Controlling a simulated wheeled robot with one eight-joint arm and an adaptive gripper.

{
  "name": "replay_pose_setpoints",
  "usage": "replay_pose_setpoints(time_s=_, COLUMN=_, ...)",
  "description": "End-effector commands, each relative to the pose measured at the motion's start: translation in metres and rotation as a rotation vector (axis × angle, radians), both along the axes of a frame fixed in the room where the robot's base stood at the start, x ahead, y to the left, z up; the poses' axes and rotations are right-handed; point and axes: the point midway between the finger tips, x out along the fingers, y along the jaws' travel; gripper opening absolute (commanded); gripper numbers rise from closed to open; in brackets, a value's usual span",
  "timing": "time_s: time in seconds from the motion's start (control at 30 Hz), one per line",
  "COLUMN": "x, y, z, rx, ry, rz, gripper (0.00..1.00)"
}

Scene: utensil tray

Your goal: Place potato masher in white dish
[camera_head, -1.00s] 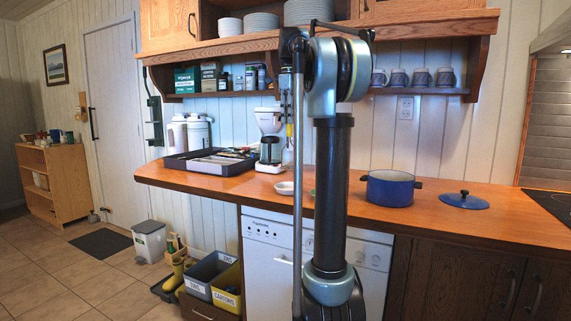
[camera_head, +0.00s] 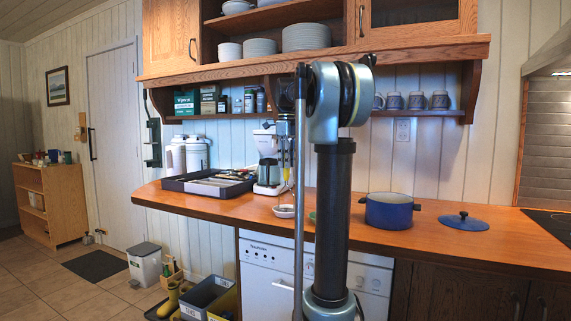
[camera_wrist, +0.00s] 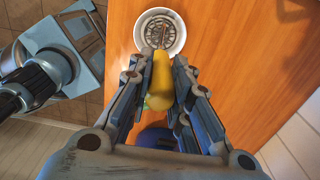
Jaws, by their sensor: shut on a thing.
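The potato masher shows in the wrist view as a yellow handle (camera_wrist: 162,88) with a round, slotted metal head (camera_wrist: 160,32). My gripper (camera_wrist: 158,72) is shut on the handle, one finger on each side. The masher head appears within the outline of the white dish (camera_wrist: 139,30); whether it touches the bottom I cannot tell. In the head view the white dish (camera_head: 284,212) stands on the wooden counter, just left of my arm. My arm mostly hides the gripper there.
A blue pot (camera_head: 389,212) and its blue lid (camera_head: 463,222) are to the right on the counter (camera_head: 345,240). A coffee maker (camera_head: 268,165) and a dark utensil tray (camera_head: 178,184) are to the left. A wall shelf (camera_head: 420,50) hangs above.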

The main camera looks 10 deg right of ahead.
Motion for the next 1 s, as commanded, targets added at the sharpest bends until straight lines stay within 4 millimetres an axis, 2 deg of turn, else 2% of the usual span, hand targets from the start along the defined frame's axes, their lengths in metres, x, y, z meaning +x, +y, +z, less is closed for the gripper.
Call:
replay_pose_setpoints(time_s=0.23, x=0.000, y=0.000, z=-0.006, rx=0.000, ry=0.000, rz=0.000, gripper=0.00)
replay_pose_setpoints(time_s=0.27, x=0.000, y=0.000, z=-0.006, rx=0.000, ry=0.000, rz=0.000, gripper=0.23)
replay_pose_setpoints(time_s=0.33, x=0.000, y=0.000, z=-0.005, rx=0.000, ry=0.000, rz=0.000, gripper=0.38)
replay_pose_setpoints(time_s=0.73, x=0.000, y=0.000, z=-0.002, rx=0.000, ry=0.000, rz=-0.001, gripper=0.38)
replay_pose_setpoints(time_s=0.87, x=0.000, y=0.000, z=0.009, rx=0.000, ry=0.000, rz=-0.001, gripper=0.38)
replay_pose_setpoints(time_s=1.0, x=0.001, y=-0.001, z=0.033, rx=0.000, ry=0.000, rz=-0.001, gripper=0.38)
